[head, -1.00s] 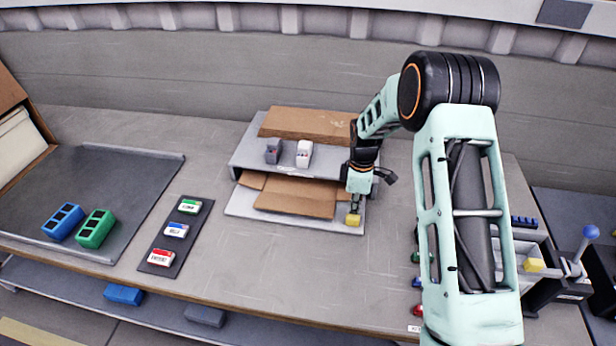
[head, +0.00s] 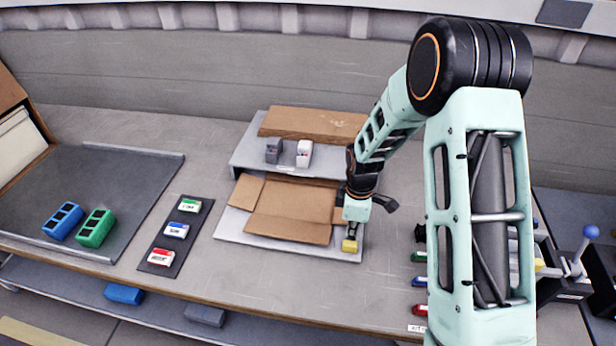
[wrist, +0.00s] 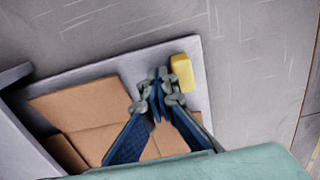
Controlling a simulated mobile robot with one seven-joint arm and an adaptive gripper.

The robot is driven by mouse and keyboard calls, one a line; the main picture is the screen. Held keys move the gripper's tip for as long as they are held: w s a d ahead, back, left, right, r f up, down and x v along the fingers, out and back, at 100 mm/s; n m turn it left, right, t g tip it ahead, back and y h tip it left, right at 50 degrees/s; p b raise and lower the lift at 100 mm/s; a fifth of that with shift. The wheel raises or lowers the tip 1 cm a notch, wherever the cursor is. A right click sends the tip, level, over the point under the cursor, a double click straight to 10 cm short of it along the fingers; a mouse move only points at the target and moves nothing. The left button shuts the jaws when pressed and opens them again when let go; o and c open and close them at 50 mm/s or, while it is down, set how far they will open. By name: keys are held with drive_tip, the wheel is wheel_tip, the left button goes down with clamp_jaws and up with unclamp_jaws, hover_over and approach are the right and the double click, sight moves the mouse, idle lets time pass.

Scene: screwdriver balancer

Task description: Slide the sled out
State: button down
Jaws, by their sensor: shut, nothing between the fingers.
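The sled (head: 232,226) is a flat grey plate at the base of a low grey rack, and its front part sticks out towards the front of the table. It also shows in the wrist view (wrist: 120,67). A flat cardboard box (head: 287,217) lies on it. A yellow block (head: 349,246) sits at the sled's front right corner. My gripper (wrist: 160,76) is shut and empty, low over the sled, right beside the yellow block on its rack side. I cannot tell whether they touch. The sled's rear is hidden under the rack.
The rack's upper shelf (head: 245,155) holds another cardboard box (head: 312,123) and two small items. To the left lie a dark mat (head: 187,217) with labelled blocks and a tray (head: 150,172) with blue and green blocks. The table in front of the sled is clear.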

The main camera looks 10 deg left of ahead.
drive_tip(key=shift+s+b, duration=0.85)
drive_tip(key=shift+s, duration=6.8)
drive_tip(key=shift+w, duration=0.75)
wheel_tip(320, 180, up, 7)
drive_tip(key=p, duration=0.6)
